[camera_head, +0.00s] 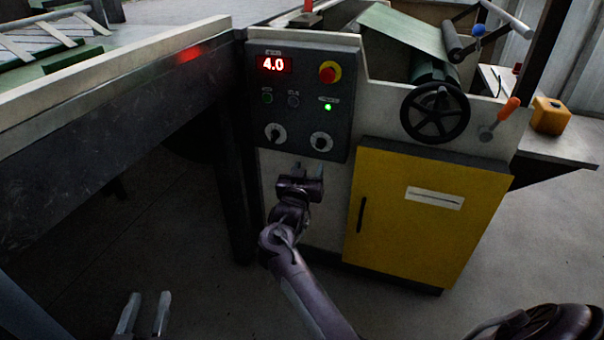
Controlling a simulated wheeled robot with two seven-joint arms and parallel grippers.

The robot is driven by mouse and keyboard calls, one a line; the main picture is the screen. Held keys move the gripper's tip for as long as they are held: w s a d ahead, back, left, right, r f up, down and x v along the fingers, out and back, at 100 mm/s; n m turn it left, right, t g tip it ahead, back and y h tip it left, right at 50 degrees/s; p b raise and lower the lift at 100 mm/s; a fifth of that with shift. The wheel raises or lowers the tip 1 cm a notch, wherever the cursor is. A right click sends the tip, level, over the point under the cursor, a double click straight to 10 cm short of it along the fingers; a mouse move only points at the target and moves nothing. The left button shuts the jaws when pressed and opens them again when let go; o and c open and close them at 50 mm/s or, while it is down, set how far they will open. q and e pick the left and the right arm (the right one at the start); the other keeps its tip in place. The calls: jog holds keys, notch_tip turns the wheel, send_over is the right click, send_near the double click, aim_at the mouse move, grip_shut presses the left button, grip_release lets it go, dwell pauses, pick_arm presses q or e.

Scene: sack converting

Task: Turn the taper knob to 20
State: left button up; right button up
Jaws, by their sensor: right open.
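The dark control panel (300,112) is on the front of the machine. A red display (273,64) reads 4.0. My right gripper (308,169) is open, just below the two knobs in the picture, with no visible contact with either. My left gripper (145,314) is open and empty at the bottom left, far from the panel.
A red button on yellow (328,72) and a lit green lamp (327,107) are on the panel. A black handwheel (435,113) and an orange-handled lever (500,118) are to the right. A yellow cabinet door (420,220) is below. A long table side (110,100) is at left.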

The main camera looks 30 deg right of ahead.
aim_at(320, 146)
jog(key=shift+m+h, duration=0.4)
jog(key=shift+h, duration=0.1)
jog(key=d, duration=0.1)
jog(key=w+d+r+b, duration=0.1)
jog(key=w+d, duration=0.1)
jog(key=shift+w+d+r, duration=0.15)
jog(key=shift+d+r, duration=0.1)
jog(key=shift+d, duration=0.05)
jog(key=b+x, duration=0.1)
jog(key=x, duration=0.2)
jog(key=shift+w+d+f, duration=0.1)
jog(key=shift+w+d, duration=0.05)
pick_arm(q)
jog(key=s+a+r+t+h, duration=0.1)
jog(key=r+t, duration=0.3)
jog(key=r, duration=0.5)
jog(key=s+a+r+t+h, duration=0.1)
jog(key=s+r+t+h, duration=0.2)
jog(key=r, duration=0.6)
jog(key=shift+s+a+r+m+t, duration=0.15)
jog(key=shift+s+a+m+t, duration=0.25)
jog(key=shift+t, duration=0.6)
pick_arm(e)
jog(key=shift+w+d, duration=0.2)
jog(key=shift+c, duration=0.5)
jog(key=c, duration=0.9)
